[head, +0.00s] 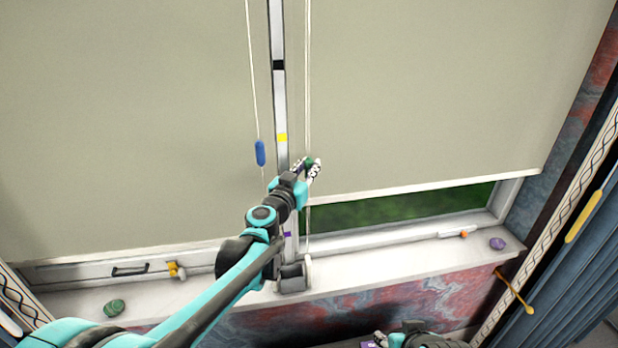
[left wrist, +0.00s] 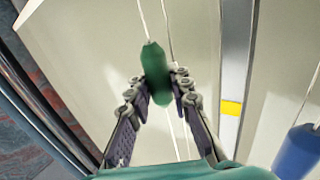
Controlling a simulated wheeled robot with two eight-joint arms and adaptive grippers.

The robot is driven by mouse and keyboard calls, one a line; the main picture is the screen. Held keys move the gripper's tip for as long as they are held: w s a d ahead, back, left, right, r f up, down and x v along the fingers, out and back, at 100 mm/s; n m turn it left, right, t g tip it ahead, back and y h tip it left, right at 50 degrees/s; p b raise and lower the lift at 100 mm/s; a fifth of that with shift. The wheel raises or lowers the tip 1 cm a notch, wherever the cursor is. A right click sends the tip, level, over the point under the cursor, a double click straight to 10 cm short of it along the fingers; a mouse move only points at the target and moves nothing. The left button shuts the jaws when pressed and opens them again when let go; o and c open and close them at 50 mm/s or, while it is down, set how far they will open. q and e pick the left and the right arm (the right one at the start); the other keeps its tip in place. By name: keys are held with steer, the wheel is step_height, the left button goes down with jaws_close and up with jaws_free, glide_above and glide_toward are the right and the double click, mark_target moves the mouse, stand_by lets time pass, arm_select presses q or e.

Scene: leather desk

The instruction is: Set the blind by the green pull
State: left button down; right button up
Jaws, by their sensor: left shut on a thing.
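The green pull (head: 309,160) hangs on a cord in front of the right blind (head: 430,90). My left gripper (head: 313,168) is shut on it, beside the post between the blinds. In the left wrist view the green pull (left wrist: 155,72) stands between the fingertips (left wrist: 160,88), its upper part showing above them. The right blind's bottom edge slopes across above the sill, with green outside showing below it. The post (head: 280,100) bears black, yellow (left wrist: 232,108) and purple marks. My right gripper (head: 381,339) is partly in view at the bottom edge; its jaws are unclear.
A blue pull (head: 260,153) hangs left of the post, by the left blind (head: 120,120), which reaches lower. A green stone (head: 114,308) and a purple stone (head: 497,243) lie on the sill (head: 380,267). A curtain (head: 570,270) with a yellow pull (head: 583,217) hangs at the right.

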mark_target(309, 158)
arm_select(q)
step_height(309, 158, up, 6)
steer(key=p, duration=0.2)
steer(key=shift+r+p, duration=0.1)
steer(key=shift+p, duration=0.2)
steer(key=c, duration=1.3)
jaws_free()
steer(key=shift+c, duration=0.2)
steer(key=v, duration=1.2)
